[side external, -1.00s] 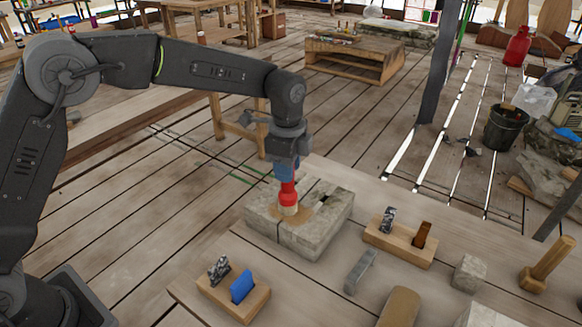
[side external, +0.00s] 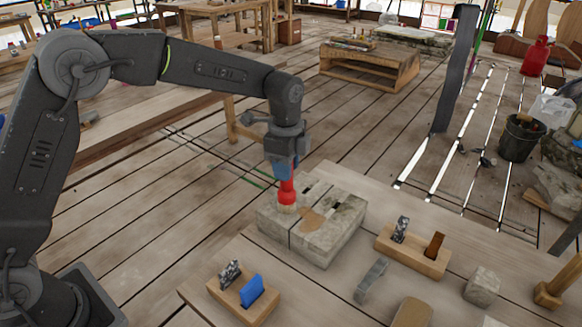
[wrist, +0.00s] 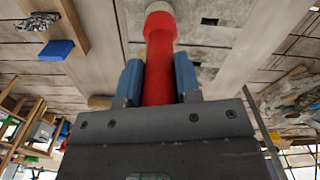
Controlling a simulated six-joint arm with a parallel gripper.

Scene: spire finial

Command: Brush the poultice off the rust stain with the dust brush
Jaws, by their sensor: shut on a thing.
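My gripper (side external: 285,170) has blue fingers shut on the red handle of the dust brush (side external: 287,190). The brush points down, and its pale bristle end is at the top of the grey stone block (side external: 335,238), left of its middle. Whether the bristles press on the stone is hard to tell. A tan-brown patch (side external: 311,219) lies on the block just right of the bristles; I cannot tell poultice from rust stain in it. In the wrist view the red handle (wrist: 158,70) sits between both blue fingers, with the pale tip blurred at the top edge.
A wooden holder with a blue piece and a speckled piece (side external: 243,292) stands front left. Another holder (side external: 414,252) stands right of the block. A grey bar (side external: 371,280), a small stone cube (side external: 482,286) and a wooden mallet (side external: 556,275) lie farther right.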

